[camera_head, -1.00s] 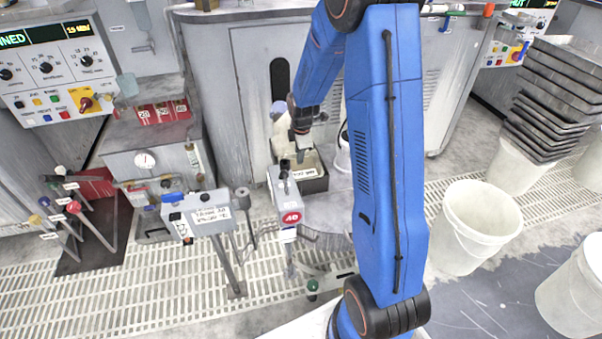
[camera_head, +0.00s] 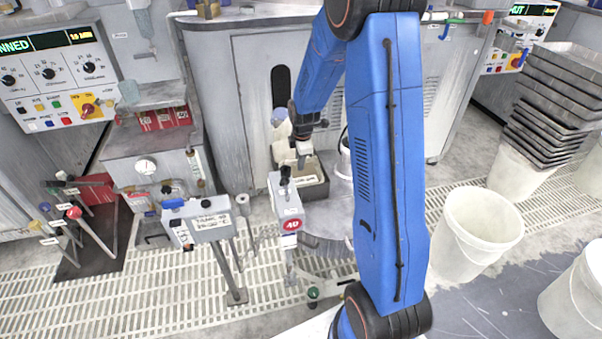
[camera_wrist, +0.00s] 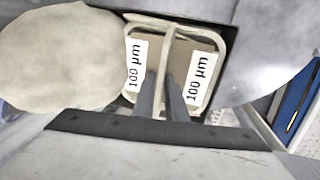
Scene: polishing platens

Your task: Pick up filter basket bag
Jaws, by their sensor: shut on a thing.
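The filter basket bag (camera_wrist: 202,42) lies below my gripper in the wrist view. It has a pale rounded rim, a bar across its middle and two white "100 µm" labels. My gripper (camera_wrist: 162,82) has its two dark fingers close on either side of the bar, shut on it. In the head view my gripper (camera_head: 303,158) reaches down into a box-like bin (camera_head: 316,189) by the grey cabinet. The basket's lower part is hidden there by the gripper and the bin wall.
A cream rounded shape (camera_wrist: 55,55) is close on the left in the wrist view. A post with a red "40" disc (camera_head: 291,224) stands in front of the bin. A labelled grey box on a stand (camera_head: 200,222) is to the left. White buckets (camera_head: 476,232) stand right.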

